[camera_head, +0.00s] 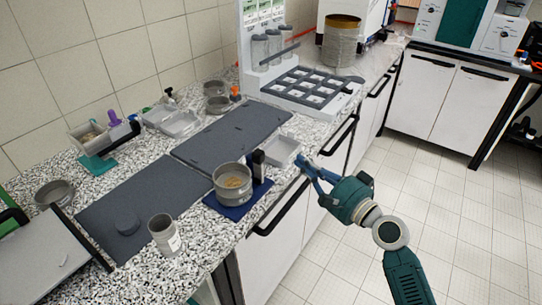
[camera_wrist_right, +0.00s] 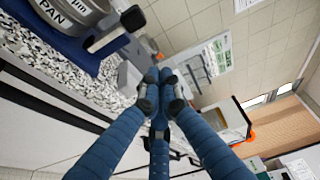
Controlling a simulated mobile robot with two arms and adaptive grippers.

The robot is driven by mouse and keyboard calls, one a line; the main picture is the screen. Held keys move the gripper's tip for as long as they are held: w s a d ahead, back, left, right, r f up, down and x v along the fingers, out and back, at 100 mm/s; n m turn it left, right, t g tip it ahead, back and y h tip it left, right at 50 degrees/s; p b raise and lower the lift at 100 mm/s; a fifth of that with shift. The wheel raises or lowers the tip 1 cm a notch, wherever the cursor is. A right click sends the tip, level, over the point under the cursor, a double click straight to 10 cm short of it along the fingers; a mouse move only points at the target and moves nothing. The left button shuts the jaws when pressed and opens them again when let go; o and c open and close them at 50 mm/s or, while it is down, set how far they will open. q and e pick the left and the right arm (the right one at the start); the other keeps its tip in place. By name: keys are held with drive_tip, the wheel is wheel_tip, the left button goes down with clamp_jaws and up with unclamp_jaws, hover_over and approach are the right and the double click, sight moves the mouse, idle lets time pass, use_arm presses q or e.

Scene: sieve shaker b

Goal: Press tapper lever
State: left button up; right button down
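I cannot tell for certain which part is the tapper lever; a dark bar (camera_head: 283,54) juts from the white rack unit at the back. My left gripper is out of view.
Dark grey mats (camera_head: 232,133) cover much of the speckled counter. A grey cup (camera_head: 163,233) stands near the front edge. A white rack with a dark grid (camera_head: 310,88) and a tall sieve stack (camera_head: 341,45) stand at the back. Drawer handles (camera_head: 282,208) protrude below; the floor is clear.

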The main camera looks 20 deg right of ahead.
sight(259, 167)
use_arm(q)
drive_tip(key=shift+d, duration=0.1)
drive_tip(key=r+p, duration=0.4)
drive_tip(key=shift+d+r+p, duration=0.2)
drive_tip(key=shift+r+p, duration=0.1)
use_arm(e)
drive_tip(key=w+a, duration=0.6)
drive_tip(key=w, duration=0.1)
drive_tip(key=shift+a, duration=0.15)
drive_tip(key=shift+w, duration=0.1)
